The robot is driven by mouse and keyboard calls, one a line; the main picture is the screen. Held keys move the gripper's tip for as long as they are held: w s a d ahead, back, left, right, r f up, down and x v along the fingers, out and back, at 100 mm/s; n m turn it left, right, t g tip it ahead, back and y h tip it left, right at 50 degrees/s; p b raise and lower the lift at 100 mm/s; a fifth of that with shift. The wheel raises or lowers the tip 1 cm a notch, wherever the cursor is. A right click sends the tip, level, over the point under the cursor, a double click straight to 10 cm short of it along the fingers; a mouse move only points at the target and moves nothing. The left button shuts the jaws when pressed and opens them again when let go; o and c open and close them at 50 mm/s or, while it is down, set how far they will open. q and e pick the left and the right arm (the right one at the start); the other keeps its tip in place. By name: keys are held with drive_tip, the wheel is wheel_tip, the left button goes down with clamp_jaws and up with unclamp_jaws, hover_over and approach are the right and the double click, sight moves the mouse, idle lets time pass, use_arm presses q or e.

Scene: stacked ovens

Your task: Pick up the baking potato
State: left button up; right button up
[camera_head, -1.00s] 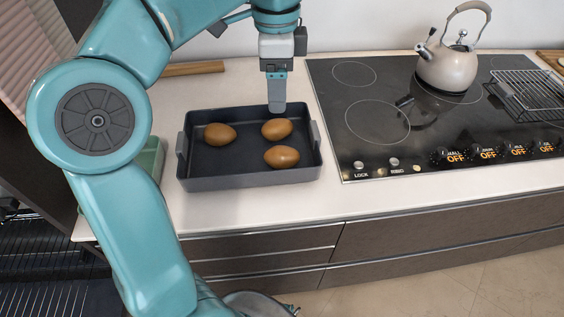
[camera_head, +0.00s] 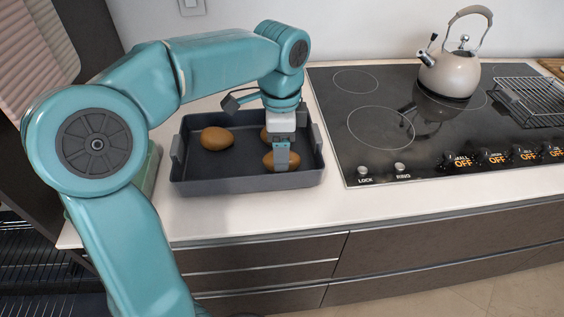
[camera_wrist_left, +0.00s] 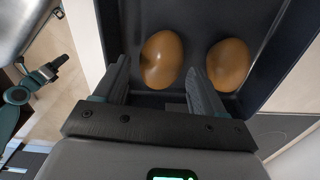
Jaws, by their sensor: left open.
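A dark baking tray (camera_head: 250,184) on the counter holds three brown baking potatoes. One potato (camera_head: 217,138) lies at the tray's left, another (camera_head: 265,135) at the back right, mostly hidden by my wrist. The front right potato (camera_head: 268,161) is partly covered by my left gripper (camera_head: 282,165), which points down into the tray. In the left wrist view the gripper is open; one potato (camera_wrist_left: 162,60) lies ahead between the fingers, and another (camera_wrist_left: 229,64) lies beyond the right finger. I cannot tell whether the fingers touch a potato. A part of my other arm shows small at the left edge of the wrist view.
A black cooktop (camera_head: 400,150) is right of the tray, with a cream kettle (camera_head: 450,72) and a wire rack (camera_head: 530,98) on it. The white counter (camera_head: 290,210) in front of the tray is clear. A green item (camera_head: 150,172) stands left of the tray, behind my arm.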

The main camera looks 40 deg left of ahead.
use_arm(q)
wheel_tip(320, 180, down, 3)
drive_tip(key=shift+f, duration=0.1)
drive_tip(key=c, duration=0.8)
drive_tip(key=shift+c, duration=0.4)
drive_tip(key=shift+w, duration=0.1)
